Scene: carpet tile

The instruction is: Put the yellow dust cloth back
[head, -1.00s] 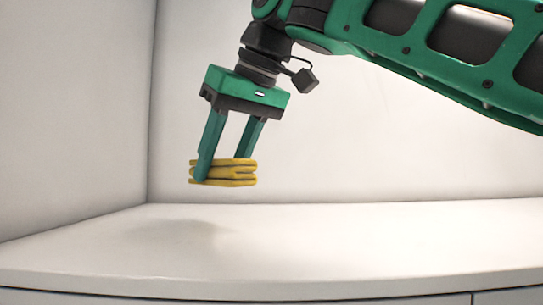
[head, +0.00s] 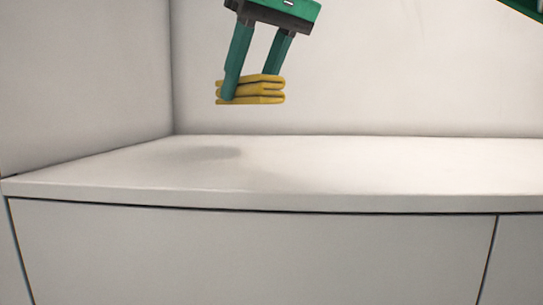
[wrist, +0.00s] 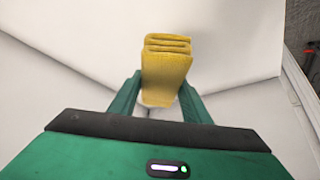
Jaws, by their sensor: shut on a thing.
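The yellow dust cloth (head: 262,91) is folded into a thick stack of layers. My gripper (head: 250,88) is shut on it, one finger on each side, and holds it in the air above the white counter top (head: 360,165). A soft shadow lies on the counter below. In the wrist view the cloth (wrist: 167,72) sits between the two green fingers, its folded edge facing away from the palm.
The counter top is bare. A wall stands at its left (head: 80,80) and another behind it (head: 390,70). Below its front edge is a white drawer or door front (head: 250,255), closed, with a seam at the right.

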